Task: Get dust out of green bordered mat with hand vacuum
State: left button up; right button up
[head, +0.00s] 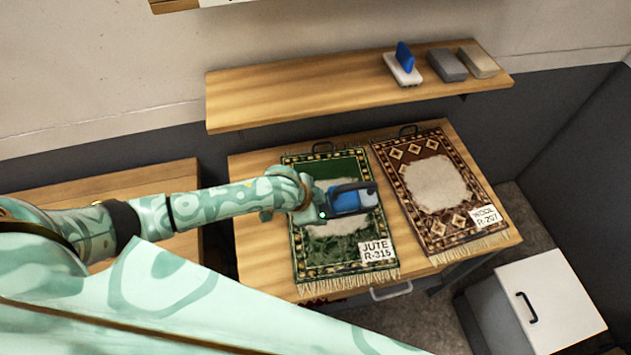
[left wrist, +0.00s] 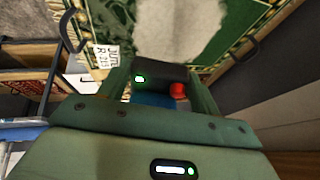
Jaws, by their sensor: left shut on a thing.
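The green bordered mat (head: 326,247) lies flat on the wooden table, with a fringe at its near end and a label reading JUTE R-315. A pale dusty patch (head: 346,224) covers its middle, partly hidden by my arm and the vacuum. My left gripper (head: 322,202) is shut on the blue and black hand vacuum (head: 354,197), over the middle of the mat. I cannot tell whether the vacuum touches the mat. In the left wrist view the vacuum's dark body (left wrist: 160,74), with a green light and a red button, sits between the fingers. My right gripper is not in view.
A brown mat (head: 465,226) with a pale patch, labelled WOOL R-207, lies to the right. A wall shelf (head: 300,91) above holds a white block with a blue piece (head: 404,60), a grey block (head: 447,64) and a beige block (head: 478,61). A white cabinet (head: 555,290) stands at lower right.

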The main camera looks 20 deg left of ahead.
pick_arm(q)
jog(key=shift+f, duration=0.3)
jog(key=shift+f+m, duration=0.25)
jog(key=shift+m, duration=0.05)
notch_tip(320, 180, down, 4)
jog(key=b, duration=0.6)
jog(key=shift+f, duration=0.2)
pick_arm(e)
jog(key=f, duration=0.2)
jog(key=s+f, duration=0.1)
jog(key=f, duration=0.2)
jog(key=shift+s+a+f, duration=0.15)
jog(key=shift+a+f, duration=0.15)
pick_arm(q)
jog(key=shift+r, duration=0.1)
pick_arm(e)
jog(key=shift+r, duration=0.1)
